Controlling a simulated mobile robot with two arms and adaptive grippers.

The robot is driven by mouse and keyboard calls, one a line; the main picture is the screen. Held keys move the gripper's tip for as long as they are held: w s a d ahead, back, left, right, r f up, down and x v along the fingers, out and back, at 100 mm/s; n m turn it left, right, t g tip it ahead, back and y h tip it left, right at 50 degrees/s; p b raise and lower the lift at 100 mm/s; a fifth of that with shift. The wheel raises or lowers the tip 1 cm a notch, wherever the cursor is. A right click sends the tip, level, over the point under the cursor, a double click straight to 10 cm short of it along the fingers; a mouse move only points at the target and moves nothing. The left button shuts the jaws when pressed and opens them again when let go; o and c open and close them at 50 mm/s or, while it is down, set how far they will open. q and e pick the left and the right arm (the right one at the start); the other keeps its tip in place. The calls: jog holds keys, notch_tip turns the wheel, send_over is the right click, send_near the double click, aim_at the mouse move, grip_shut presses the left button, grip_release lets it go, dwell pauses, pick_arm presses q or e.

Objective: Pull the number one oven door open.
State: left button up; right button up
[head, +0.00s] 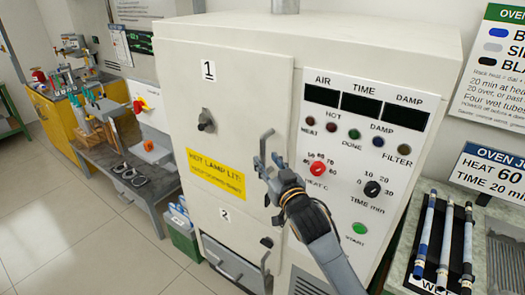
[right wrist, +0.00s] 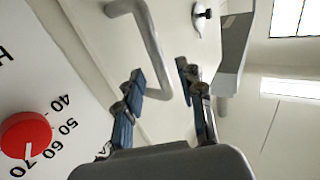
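The number one oven door (head: 232,95) is the upper white door, marked with a "1" label (head: 208,70), and it looks shut. Its grey bar handle (head: 264,143) is near the door's right edge. My right gripper (head: 268,165) is at the lower part of this handle. In the right wrist view, the two blue fingertips (right wrist: 160,70) are apart, and the handle (right wrist: 148,35) runs down between them with gaps visible. A black knob (head: 206,121) is on the door's left side. My left gripper is not in view.
The control panel (head: 345,175) with a red dial (head: 318,169) is close to the right of my gripper. A lower door marked "2" (head: 226,215) has its own handle (head: 266,262). A tray with rods (head: 447,240) lies at right. Open floor (head: 80,220) is at left.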

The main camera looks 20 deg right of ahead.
aim_at(264, 157)
jog(key=shift+w+a+p, duration=0.15)
jog(key=shift+w+p, duration=0.15)
jog(key=shift+w, duration=1.8)
grip_shut()
